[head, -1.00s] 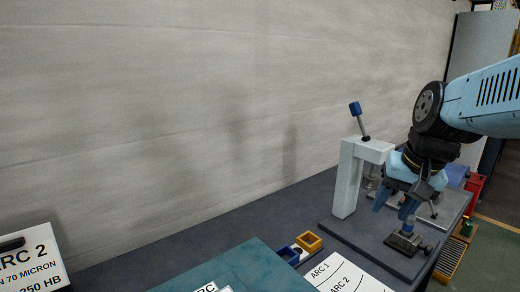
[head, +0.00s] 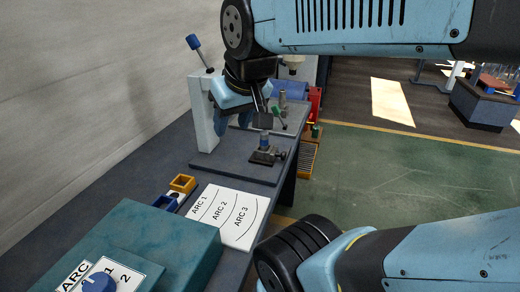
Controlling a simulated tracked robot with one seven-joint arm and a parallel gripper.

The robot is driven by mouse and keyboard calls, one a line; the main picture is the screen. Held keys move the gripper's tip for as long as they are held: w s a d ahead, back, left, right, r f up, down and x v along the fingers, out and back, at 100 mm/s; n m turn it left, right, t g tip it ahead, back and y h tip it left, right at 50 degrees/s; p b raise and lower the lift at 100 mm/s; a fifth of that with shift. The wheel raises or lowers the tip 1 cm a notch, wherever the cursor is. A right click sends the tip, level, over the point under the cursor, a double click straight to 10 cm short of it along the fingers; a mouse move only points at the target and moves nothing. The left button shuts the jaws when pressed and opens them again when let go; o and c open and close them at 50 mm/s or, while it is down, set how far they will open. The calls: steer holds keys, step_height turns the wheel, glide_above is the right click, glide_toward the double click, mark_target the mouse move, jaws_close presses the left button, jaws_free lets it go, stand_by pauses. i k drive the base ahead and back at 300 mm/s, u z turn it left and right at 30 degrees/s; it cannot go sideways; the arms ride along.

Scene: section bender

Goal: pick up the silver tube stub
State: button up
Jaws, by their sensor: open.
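My gripper (head: 262,115) is open and hangs over the far part of the bench, in front of the grey press frame. Its light-blue and black body hides part of the bench behind it. I cannot surely pick out the silver tube stub. A small silver upright piece (head: 282,98) shows just behind and to the right of my gripper, but it is too small to tell what it is. Nothing shows clearly held between the fingers.
A dark clamp block (head: 266,155) stands below my gripper on the base plate. The grey press frame (head: 204,115) has a blue-knobbed lever (head: 195,43). Green floor lies right.

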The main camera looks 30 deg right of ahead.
mark_target(264, 134)
steer(key=z, duration=0.05)
steer(key=k, duration=0.5)
steer(key=u, duration=1.6)
steer(key=i, duration=0.1)
steer(key=z, duration=3.15)
steer(key=k, duration=0.4)
steer(key=z, duration=0.1)
steer(key=i, duration=0.5)
steer(key=u, duration=0.1)
